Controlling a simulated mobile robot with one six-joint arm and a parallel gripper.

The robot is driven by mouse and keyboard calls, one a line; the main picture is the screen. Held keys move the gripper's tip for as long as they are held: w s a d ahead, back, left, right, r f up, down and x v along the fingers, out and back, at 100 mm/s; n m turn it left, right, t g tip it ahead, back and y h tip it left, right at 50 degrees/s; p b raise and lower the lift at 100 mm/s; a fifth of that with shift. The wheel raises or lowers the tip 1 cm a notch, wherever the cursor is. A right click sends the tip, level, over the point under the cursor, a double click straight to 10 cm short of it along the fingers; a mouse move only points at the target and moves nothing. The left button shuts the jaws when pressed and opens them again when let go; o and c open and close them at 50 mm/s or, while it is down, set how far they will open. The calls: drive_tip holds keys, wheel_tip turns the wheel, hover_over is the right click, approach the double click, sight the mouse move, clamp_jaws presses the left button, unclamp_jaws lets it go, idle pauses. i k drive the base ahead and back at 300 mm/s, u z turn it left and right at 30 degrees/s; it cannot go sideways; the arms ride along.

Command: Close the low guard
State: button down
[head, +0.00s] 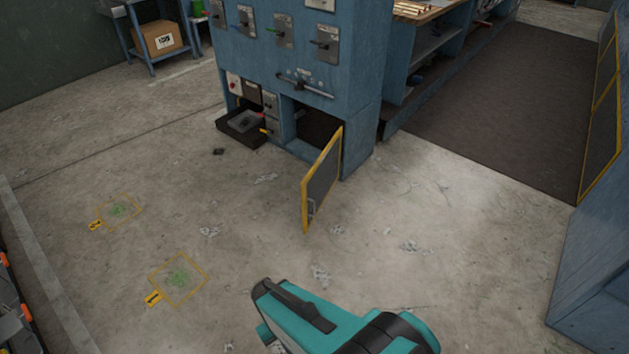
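The low guard (322,182) is a dark panel in a yellow frame, with a small handle near its lower free edge. It is hinged on the right of a low opening (316,127) in the blue cabinet (310,60) and stands swung out over the floor, open. Part of my teal and black arm shows at the bottom centre, in front of and apart from the guard. The fingers of my gripper do not show.
An open dark drawer (241,126) sticks out left of the opening. Two yellow-outlined green patches (180,279) with tags mark the floor at left. A dark mat (490,110) lies at right, near a blue structure (600,250). Floor before the guard is mostly clear.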

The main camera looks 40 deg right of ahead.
sight(316, 186)
drive_tip(key=z, duration=0.05)
drive_tip(key=i, duration=0.95)
drive_tip(key=u, duration=0.05)
